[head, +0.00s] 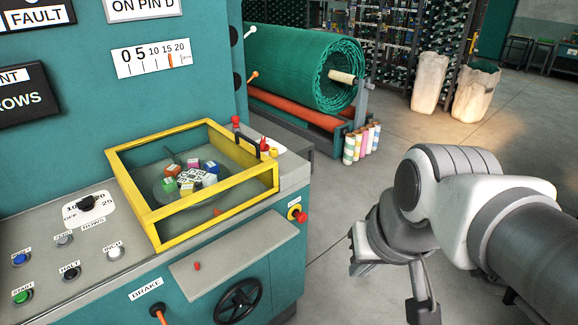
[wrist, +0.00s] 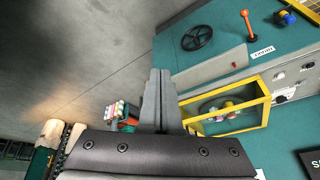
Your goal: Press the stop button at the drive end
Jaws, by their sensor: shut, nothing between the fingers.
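The red stop button (head: 298,213) sits on a yellow plate on the right end of the green cabinet front in the head view. A small label is above it. I cannot make it out in the wrist view, where my fingers may hide that part of the cabinet. My gripper (head: 362,262) is to the right of the button in the head view, over the concrete floor and apart from the cabinet. In the wrist view my gripper (wrist: 157,75) has its fingers together, with nothing between them.
A yellow-framed guard (head: 200,232) stands on the cabinet top, beside panel buttons such as HALT (head: 72,272). The handwheel (head: 238,302) and brake lever (head: 158,316) are on the front. A green netting roll (head: 300,65) and pale sacks (head: 430,82) stand behind. Floor between is clear.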

